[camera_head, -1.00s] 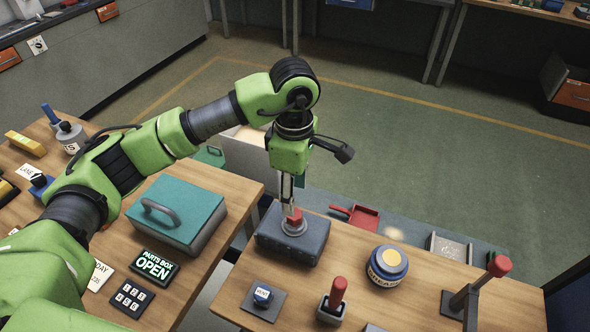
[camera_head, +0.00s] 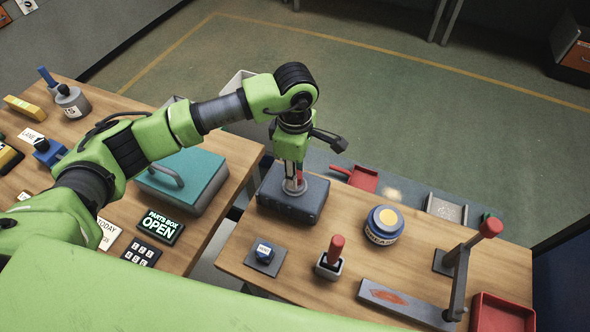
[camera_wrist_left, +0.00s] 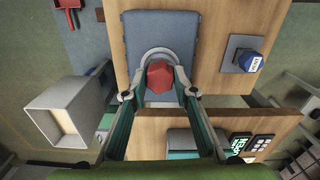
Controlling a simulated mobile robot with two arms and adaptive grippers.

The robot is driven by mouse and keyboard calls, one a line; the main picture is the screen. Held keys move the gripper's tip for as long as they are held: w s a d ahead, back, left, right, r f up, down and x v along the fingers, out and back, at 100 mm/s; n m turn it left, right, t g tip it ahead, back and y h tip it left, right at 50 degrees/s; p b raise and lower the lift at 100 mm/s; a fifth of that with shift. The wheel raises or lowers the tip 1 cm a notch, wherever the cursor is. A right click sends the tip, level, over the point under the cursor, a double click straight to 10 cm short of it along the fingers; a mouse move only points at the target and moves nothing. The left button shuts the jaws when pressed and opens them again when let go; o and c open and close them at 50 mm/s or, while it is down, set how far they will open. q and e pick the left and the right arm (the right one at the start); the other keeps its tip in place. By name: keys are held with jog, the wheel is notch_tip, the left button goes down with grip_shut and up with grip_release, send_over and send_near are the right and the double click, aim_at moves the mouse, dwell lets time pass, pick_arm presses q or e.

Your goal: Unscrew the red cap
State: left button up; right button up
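The red cap (camera_wrist_left: 161,77) is faceted and sits within a round grey collar (camera_head: 294,187) on a dark blue-grey box (camera_head: 311,206). In the head view only a sliver of red shows between my fingers. My left gripper (camera_head: 294,180) points straight down over the box, with its fingers on either side of the cap. In the left wrist view the fingertips lie close to both sides of the cap; whether they touch it is unclear. My right gripper is not in view.
On the same table are a blue knob (camera_head: 264,251), a red-handled stamp (camera_head: 333,253), a blue round tin (camera_head: 384,224), a red-topped lever (camera_head: 489,228) and a red tray (camera_head: 503,315). A teal-lidded box (camera_head: 187,176) stands on the left table.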

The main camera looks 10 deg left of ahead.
pick_arm(q)
grip_shut()
jog(key=n, duration=0.4)
jog(key=shift+n, duration=1.5)
jog(key=n, duration=0.4)
jog(key=shift+n, duration=1.4)
